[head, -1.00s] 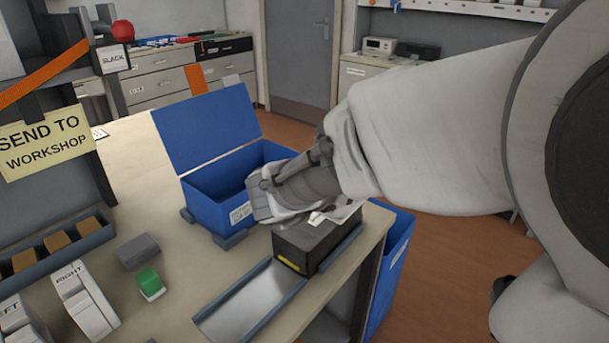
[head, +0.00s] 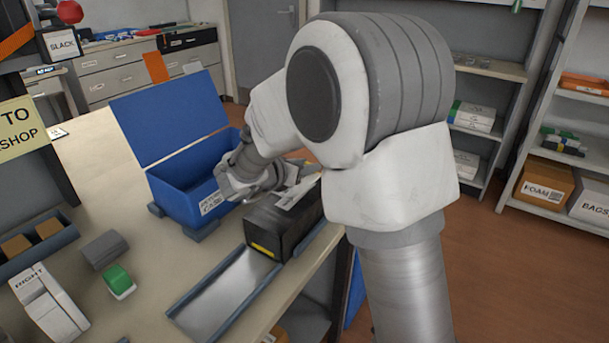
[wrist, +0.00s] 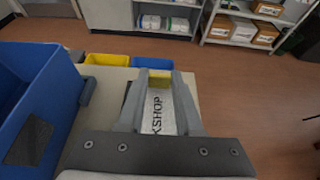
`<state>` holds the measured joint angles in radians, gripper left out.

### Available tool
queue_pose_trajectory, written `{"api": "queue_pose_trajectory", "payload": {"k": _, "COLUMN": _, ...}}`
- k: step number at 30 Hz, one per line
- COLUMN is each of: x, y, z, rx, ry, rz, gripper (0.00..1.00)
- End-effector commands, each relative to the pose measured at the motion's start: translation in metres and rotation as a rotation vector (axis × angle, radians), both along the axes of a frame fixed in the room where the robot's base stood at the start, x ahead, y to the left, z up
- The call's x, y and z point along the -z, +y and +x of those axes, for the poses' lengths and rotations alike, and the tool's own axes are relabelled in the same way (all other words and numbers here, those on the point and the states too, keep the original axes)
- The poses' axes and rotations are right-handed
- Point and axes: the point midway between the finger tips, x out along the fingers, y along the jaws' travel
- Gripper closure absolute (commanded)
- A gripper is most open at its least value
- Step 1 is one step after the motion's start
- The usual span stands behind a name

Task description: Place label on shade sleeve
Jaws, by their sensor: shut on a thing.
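My gripper (head: 278,180) is over the top of a black box-shaped sleeve (head: 285,228) with a yellow mark on its near end. The gripper is shut on a white label (wrist: 158,112), whose printed letters "KSHOP" show between the fingers (wrist: 160,90) in the wrist view. In the head view the label (head: 298,190) is a pale strip above the sleeve's top; I cannot tell whether it touches. A yellow patch shows between the fingertips. The wrist view hides most of the sleeve behind the fingers and label.
An open blue case (head: 180,190) stands close left of the sleeve. A metal-floored tray (head: 225,295) lies in front of it. A green-topped piece (head: 118,280), a grey block (head: 104,249) and a white RIGHT block (head: 45,300) are left. The table's right edge is close by.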

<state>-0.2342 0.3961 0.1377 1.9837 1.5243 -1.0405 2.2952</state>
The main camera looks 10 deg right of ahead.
Motion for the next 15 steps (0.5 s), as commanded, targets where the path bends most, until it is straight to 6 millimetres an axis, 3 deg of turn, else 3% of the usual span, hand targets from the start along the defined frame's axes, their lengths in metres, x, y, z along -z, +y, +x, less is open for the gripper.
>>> {"api": "queue_pose_trajectory", "payload": {"k": 1, "x": 0.013, "y": 0.0, "z": 0.0, "rx": -0.001, "ry": 0.004, "rz": -0.001, "gripper": 1.0}}
{"api": "queue_pose_trajectory", "payload": {"k": 4, "x": 0.025, "y": 0.0, "z": -0.001, "rx": -0.001, "ry": 0.004, "rz": -0.002, "gripper": 1.0}}
{"api": "queue_pose_trajectory", "payload": {"k": 15, "x": 0.029, "y": 0.0, "z": 0.0, "rx": 0.0, "ry": 0.001, "rz": -0.001, "gripper": 1.0}}
